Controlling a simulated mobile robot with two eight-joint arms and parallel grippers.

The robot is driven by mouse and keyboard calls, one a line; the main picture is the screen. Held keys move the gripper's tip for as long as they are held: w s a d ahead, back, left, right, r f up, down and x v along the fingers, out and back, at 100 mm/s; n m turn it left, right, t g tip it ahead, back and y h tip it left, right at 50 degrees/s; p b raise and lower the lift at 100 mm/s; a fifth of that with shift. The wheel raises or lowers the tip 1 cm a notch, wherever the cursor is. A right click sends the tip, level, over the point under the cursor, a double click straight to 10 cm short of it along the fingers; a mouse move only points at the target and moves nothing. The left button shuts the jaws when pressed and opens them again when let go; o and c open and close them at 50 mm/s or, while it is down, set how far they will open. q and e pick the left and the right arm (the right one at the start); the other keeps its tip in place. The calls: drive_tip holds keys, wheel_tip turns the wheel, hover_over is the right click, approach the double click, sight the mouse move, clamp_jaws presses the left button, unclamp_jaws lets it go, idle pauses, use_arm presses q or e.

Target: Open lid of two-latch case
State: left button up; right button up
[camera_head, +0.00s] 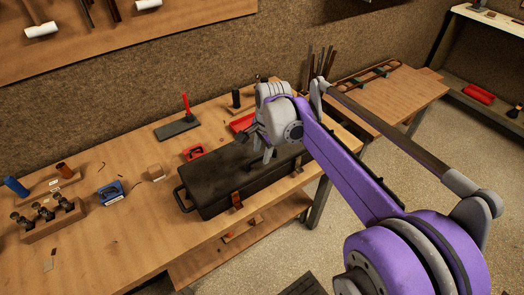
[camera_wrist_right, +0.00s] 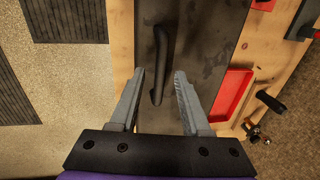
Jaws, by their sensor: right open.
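The dark case (camera_head: 222,172) lies on the wooden workbench with its lid down. An orange-brown latch (camera_head: 237,201) shows on its front face, and another latch (camera_head: 297,164) shows farther right. A black handle (camera_head: 180,199) sticks out at its left end. My right gripper (camera_head: 260,160) is above the right part of the case, pointing down. In the right wrist view, my right gripper (camera_wrist_right: 160,73) is open, and a dark bar-like handle (camera_wrist_right: 165,55) shows between its fingers over the case (camera_wrist_right: 206,35); I cannot tell the gap. My left gripper is not in view.
A red tray (camera_wrist_right: 232,92) lies beside the case. Behind the case are a red-handled tool on a dark block (camera_head: 178,129) and a red object (camera_head: 193,152). A blue object (camera_head: 111,193) and a wooden valve holder (camera_head: 50,222) stand left. Bench between them is mostly clear.

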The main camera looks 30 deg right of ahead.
clamp_jaws()
idle(1.4)
